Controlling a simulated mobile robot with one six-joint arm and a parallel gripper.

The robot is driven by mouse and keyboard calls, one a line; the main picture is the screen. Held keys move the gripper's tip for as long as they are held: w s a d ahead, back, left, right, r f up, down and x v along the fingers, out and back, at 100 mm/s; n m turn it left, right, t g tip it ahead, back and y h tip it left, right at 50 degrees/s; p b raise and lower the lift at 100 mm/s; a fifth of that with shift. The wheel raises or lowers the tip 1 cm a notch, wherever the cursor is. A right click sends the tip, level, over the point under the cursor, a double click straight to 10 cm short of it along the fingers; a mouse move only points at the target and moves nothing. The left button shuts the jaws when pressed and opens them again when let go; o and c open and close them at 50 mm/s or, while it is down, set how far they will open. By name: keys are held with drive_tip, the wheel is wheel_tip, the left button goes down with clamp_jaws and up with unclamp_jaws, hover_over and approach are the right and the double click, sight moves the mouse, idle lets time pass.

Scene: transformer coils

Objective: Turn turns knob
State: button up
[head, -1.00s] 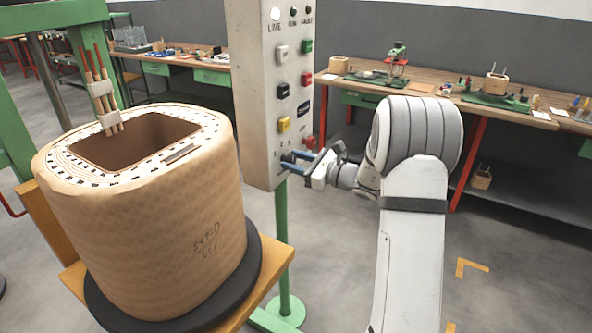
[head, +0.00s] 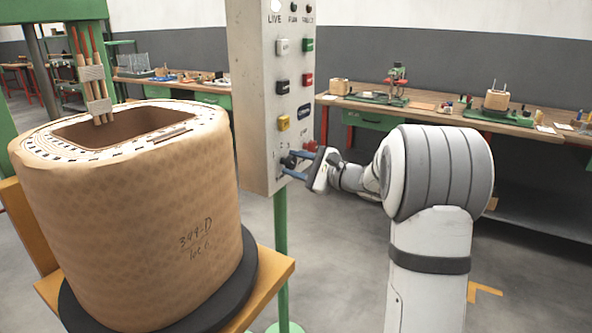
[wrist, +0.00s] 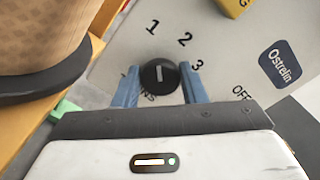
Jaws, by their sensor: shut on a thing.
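The turns knob (wrist: 159,76) is a round black dial with a white line, on the grey control panel (wrist: 115,68). In the wrist view the line stands nearly upright, closest to the printed 1; 2 and 3 lie to its right. My gripper (wrist: 160,92) has its two blue fingers on either side of the knob, shut on it. The TURNS label below is partly hidden by the fingers. In the head view my gripper (head: 293,167) reaches the panel's lower end from the right, and the dark knob (head: 288,162) shows small between the fingers.
A large tan coil (head: 130,220) stands on a black disc at the left, close to the panel. Coloured buttons, including a yellow one (head: 284,123), sit above the knob. A red knob or button (head: 310,146) is beside it. Workbenches (head: 440,118) stand behind.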

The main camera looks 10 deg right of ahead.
idle(0.3)
drive_tip(key=o, duration=1)
drive_tip(key=shift+c, duration=0.2)
drive_tip(key=v, duration=0.8)
drive_tip(key=shift+p, duration=0.4)
drive_tip(key=shift+a, duration=0.1)
